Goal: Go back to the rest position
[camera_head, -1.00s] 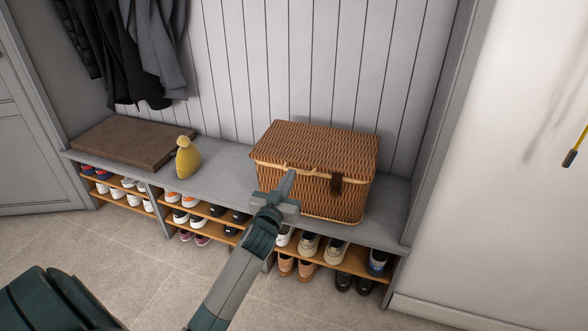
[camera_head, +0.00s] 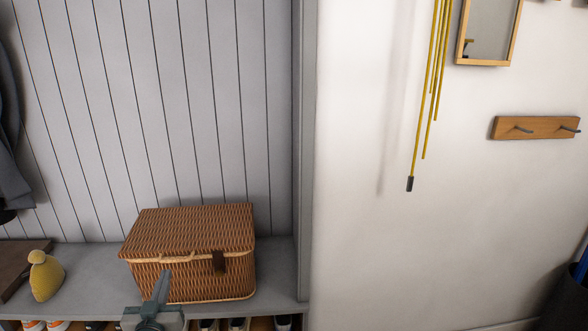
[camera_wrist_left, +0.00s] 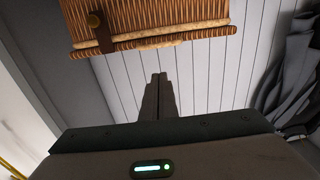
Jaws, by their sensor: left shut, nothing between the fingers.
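My left gripper (camera_head: 161,285) is at the bottom of the head view, in front of the left part of the wicker basket (camera_head: 190,280). Its fingers are together and empty, and they also show in the left wrist view (camera_wrist_left: 159,80). The basket sits on the grey bench with its lid down and a dark leather strap at its front. In the left wrist view the basket (camera_wrist_left: 150,22) is at the top, apart from the fingertips. My right gripper is not in view.
Shoes stand below. At right, yellow cords (camera_head: 427,110), a framed mirror (camera_head: 488,28) and a peg rail (camera_head: 536,127) are on the wall. A dark bin (camera_head: 567,300) stands at lower right.

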